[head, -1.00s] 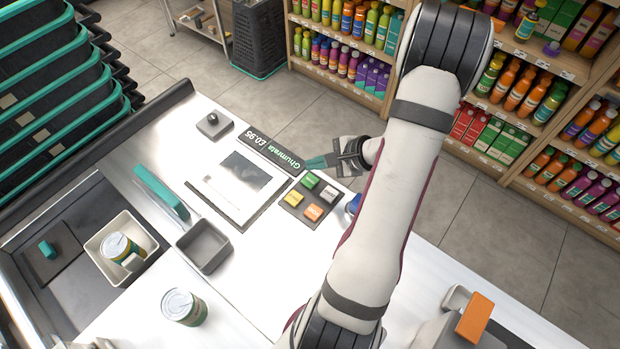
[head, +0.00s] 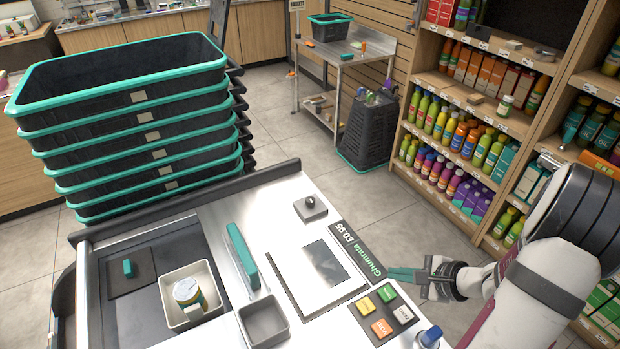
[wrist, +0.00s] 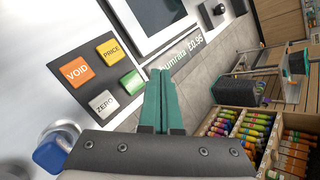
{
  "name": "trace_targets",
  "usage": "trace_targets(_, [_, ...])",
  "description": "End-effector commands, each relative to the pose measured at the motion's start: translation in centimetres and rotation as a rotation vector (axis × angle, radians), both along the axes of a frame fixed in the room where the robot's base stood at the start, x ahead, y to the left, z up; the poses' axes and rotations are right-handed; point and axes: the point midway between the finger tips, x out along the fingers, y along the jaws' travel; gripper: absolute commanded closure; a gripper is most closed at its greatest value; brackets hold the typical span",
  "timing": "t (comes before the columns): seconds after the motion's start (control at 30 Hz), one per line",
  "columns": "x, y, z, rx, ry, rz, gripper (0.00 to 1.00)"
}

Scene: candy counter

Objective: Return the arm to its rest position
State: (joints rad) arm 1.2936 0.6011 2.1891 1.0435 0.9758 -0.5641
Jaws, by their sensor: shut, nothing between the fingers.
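My gripper (head: 394,273) is shut and empty, its teal fingers pressed together. In the head view it hovers at the right edge of the counter, between the green key of the keypad and the price display (head: 357,248), pointing left. My arm reaches in from the right edge of that view. In the wrist view the closed fingers (wrist: 160,85) point up the picture, beside the keypad's green key (wrist: 132,84) and below the price display (wrist: 187,55). No contact with the keys can be made out.
The keypad (head: 384,312) has VOID, PRICE and ZERO keys. A blue-capped item (head: 429,336) stands close by. A white scale plate (head: 288,280), grey tray (head: 263,322) and white bin (head: 172,316) holding a can are further left. Shelves (head: 470,105) stand behind my arm.

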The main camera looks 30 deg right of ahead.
Motion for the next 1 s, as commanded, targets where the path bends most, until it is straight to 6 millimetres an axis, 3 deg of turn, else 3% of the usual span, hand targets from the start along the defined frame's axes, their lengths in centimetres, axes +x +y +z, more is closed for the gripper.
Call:
trace_targets(0.07, [1.3, 1.9, 1.4, -0.014, -0.002, 0.083, 1.00])
trace_targets(0.13, [3.2, 6.2, 4.0, -0.036, 0.003, 0.254, 1.00])
trace_targets(0.17, [3.9, 8.8, 5.3, -0.051, 0.009, 0.352, 1.00])
trace_targets(0.23, [4.2, 15.9, 8.3, -0.092, 0.041, 0.614, 1.00])
trace_targets(0.3, [2.2, 22.7, 10.7, -0.155, 0.095, 0.884, 1.00])
trace_targets(0.37, [-1.1, 27.4, 12.2, -0.237, 0.154, 1.109, 1.00])
trace_targets(0.4, [-3.7, 29.4, 12.9, -0.306, 0.199, 1.246, 1.00])
trace_targets(0.5, [-8.7, 31.2, 13.5, -0.478, 0.282, 1.469, 1.00])
trace_targets(0.6, [-11.1, 31.0, 13.7, -0.593, 0.324, 1.562, 1.00])
trace_targets(1.0, [-11.7, 30.8, 13.7, -0.634, 0.337, 1.587, 1.00])
